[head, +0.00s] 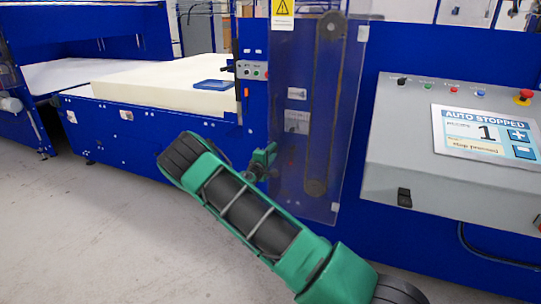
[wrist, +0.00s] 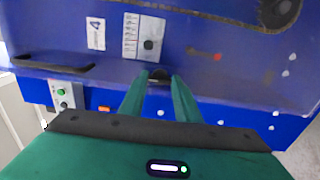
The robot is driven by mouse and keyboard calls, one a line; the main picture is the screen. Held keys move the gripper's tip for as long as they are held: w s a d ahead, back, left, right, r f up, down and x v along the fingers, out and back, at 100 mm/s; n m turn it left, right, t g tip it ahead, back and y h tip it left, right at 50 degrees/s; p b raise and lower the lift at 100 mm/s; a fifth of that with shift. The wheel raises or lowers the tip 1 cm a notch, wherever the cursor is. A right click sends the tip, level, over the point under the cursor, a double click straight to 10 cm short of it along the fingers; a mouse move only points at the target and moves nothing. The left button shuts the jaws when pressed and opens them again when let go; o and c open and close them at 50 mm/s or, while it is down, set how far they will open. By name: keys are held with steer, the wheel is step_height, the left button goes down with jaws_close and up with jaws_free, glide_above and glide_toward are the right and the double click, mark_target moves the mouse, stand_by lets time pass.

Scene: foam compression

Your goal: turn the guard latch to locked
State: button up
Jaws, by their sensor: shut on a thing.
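The guard is a tall clear panel (head: 345,110) over a belt and pulleys on the blue machine. In the wrist view its tinted surface (wrist: 240,85) fills much of the picture. My gripper (wrist: 160,78) has its two green fingers on either side of a small dark knob, the guard latch (wrist: 158,72), at the guard's edge. The fingers are shut on it and hide part of it, so I cannot tell which way it is turned. In the head view my gripper (head: 264,160) is at the guard's lower left edge, and the latch is hidden there.
A grey console (head: 385,165) at the right has a screen (head: 483,132) reading "AUTO STOPPED" and a red stop button (head: 524,97). A white foam block (head: 150,80) lies on the conveyor at left, with a blue object (head: 213,86) on it. The floor (head: 80,215) at left is clear.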

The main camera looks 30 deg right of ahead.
steer(key=shift+w+a+f, duration=0.1)
steer(key=shift+a+f, duration=0.05)
steer(key=shift+a, duration=0.1)
steer(key=o, duration=1)
steer(key=shift+o, duration=0.2)
steer(key=shift+d, duration=0.1)
steer(key=v, duration=1)
steer(key=shift+s+a, duration=0.25)
steer(key=shift+a, duration=0.05)
